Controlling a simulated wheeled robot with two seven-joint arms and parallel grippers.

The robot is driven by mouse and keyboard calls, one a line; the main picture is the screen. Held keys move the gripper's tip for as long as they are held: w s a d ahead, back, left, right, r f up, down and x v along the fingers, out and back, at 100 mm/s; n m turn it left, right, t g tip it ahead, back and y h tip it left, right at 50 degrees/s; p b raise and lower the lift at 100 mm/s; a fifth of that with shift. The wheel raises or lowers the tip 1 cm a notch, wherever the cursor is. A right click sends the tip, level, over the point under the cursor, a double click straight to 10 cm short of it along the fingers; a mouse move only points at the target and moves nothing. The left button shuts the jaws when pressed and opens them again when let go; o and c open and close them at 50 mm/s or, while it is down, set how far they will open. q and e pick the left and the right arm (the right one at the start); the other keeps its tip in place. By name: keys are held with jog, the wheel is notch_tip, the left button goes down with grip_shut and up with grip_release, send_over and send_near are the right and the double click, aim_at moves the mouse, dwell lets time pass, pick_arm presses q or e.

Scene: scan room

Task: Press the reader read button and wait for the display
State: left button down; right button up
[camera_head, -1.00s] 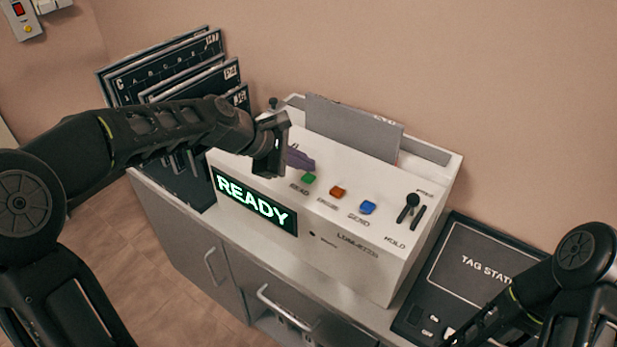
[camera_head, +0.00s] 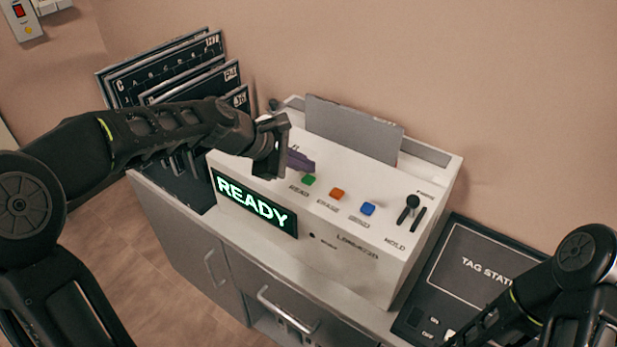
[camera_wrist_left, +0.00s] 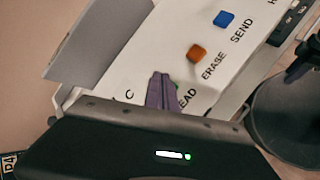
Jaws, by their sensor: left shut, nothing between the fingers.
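The white reader (camera_head: 330,205) stands on a cabinet. Its lit front display (camera_head: 253,207) shows READY in green letters. The green READ button (camera_head: 308,180) is on its top, left of the orange ERASE button (camera_head: 337,194) and the blue SEND button (camera_head: 368,208). My left gripper (camera_head: 302,161) is shut and empty, its purple fingers just behind and left of the green button.
A grey plate (camera_head: 352,130) stands upright in the reader's back slot. A black lever (camera_head: 410,205) is at its right end. Dark panels (camera_head: 165,65) stand left of the reader. A black tag station (camera_head: 470,265) lies to the right.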

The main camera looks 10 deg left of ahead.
aim_at(304, 180)
pick_arm(q)
jog(key=shift+f, duration=0.15)
dwell(0.7)
jog(key=shift+f, duration=0.3)
jog(key=shift+f+b, duration=0.5)
jog(key=shift+b, duration=0.05)
dwell(0.6)
jog(key=shift+r, duration=0.1)
jog(key=shift+r+p, duration=0.85)
jog(key=shift+p, duration=0.05)
notch_tip(304, 180, up, 5)
jog(key=p, duration=0.4)
jog(key=shift+p, duration=0.3)
dwell(0.7)
